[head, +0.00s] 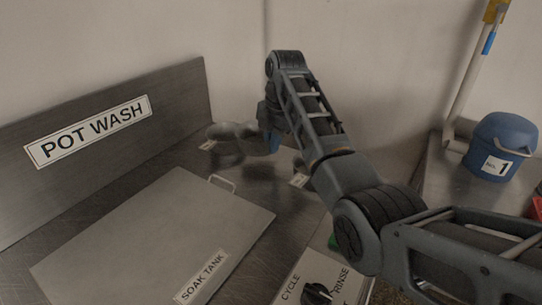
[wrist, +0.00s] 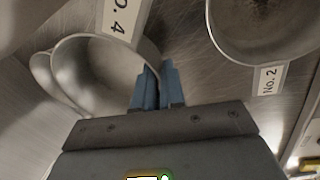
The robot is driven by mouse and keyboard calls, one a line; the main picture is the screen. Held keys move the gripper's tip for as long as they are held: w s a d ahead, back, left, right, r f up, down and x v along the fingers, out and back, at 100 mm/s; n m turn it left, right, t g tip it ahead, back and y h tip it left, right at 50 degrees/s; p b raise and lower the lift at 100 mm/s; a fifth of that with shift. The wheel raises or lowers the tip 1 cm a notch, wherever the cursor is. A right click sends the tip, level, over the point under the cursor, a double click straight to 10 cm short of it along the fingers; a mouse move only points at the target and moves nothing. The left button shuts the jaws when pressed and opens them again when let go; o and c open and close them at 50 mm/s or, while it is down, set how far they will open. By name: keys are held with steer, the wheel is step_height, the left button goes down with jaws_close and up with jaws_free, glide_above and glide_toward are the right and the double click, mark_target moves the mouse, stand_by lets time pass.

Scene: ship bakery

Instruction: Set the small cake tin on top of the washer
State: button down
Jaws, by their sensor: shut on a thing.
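My gripper (wrist: 158,88) has blue fingers shut on the rim of a round metal tin (wrist: 85,75), which shows at left in the wrist view. A "No. 4" label (wrist: 122,15) stands at its far side. A second round tin (wrist: 262,25), labelled "No. 2", is apart at the right. In the head view my gripper (head: 270,140) is at the back of the metal counter, with tins (head: 232,130) beside it, partly hidden by my arm. A panel with a "CYCLE" and "RINSE" knob (head: 318,292), seemingly the washer, is at the bottom edge, mostly cut off.
A flat "SOAK TANK" lid (head: 150,235) with a handle covers the counter front. A "POT WASH" board (head: 100,130) stands at left. A blue bucket (head: 500,145) marked 1 and a mop stand at right. The wall is close behind the tins.

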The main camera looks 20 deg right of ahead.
steer(key=shift+w+a+f+p, duration=0.15)
steer(key=shift+f+p, duration=0.2)
steer(key=shift+f, duration=1.8)
steer(key=shift+f, duration=0.15)
steer(key=c, duration=1.2)
jaws_free()
steer(key=r, duration=0.4)
steer(key=s+r+b, duration=0.1)
steer(key=r, duration=0.3)
steer(key=s+d+r, duration=0.1)
steer(key=r, duration=0.3)
steer(key=shift+r, duration=0.1)
